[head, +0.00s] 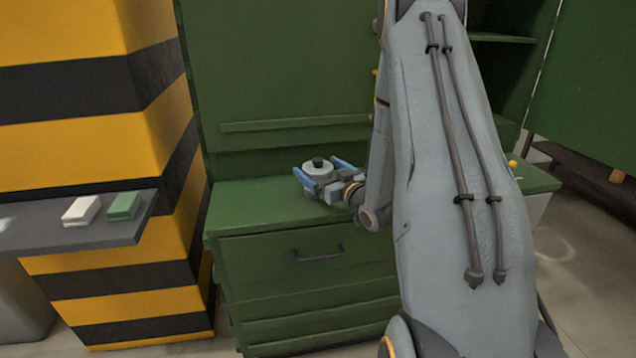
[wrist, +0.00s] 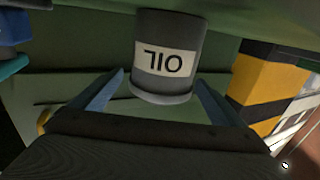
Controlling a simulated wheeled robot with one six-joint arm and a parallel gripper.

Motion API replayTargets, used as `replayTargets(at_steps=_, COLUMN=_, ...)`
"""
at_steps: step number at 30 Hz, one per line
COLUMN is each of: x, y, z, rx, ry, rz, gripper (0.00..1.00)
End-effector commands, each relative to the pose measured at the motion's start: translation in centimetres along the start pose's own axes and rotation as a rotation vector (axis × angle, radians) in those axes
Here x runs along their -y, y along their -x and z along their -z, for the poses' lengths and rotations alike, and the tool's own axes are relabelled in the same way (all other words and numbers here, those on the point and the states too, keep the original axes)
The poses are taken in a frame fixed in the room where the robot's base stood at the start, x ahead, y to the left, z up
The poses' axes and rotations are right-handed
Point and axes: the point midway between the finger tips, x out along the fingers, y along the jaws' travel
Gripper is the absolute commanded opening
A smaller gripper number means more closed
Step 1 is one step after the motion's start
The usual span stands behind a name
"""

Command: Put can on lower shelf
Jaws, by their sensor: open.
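A grey can (head: 318,176) with a black cap stands on the green cabinet's top (head: 250,195). In the wrist view, which is upside down, the can (wrist: 165,85) has a white label reading OIL. My gripper (head: 322,170) is open, with its blue fingers on either side of the can. In the wrist view the fingers (wrist: 160,85) flank the can's near end, with small gaps visible on both sides. A green shelf board (head: 500,38) shows at the upper right, partly hidden by my arm. I cannot tell which shelf is the lower one.
A drawer with a dark handle (head: 318,253) is below the cabinet top. A yellow-and-black striped pillar (head: 95,90) stands left. A grey ledge (head: 30,235) there holds a white box (head: 81,211) and a green box (head: 124,206). A small yellow object (head: 512,163) is at right.

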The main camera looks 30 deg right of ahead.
Motion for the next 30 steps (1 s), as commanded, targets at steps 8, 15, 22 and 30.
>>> replayTargets(at_steps=8, x=0.17, y=-0.86, z=-0.12, rx=0.002, ry=-0.001, rz=0.003, gripper=0.94)
replayTargets(at_steps=15, x=0.16, y=-0.84, z=-0.09, rx=0.002, ry=-0.001, rz=0.003, gripper=0.63)
replayTargets(at_steps=22, x=0.14, y=-0.85, z=-0.03, rx=0.001, ry=0.0, rz=0.003, gripper=0.27)
replayTargets(at_steps=30, x=0.13, y=-0.86, z=0.21, rx=0.0, ry=0.0, rz=0.003, gripper=0.27)
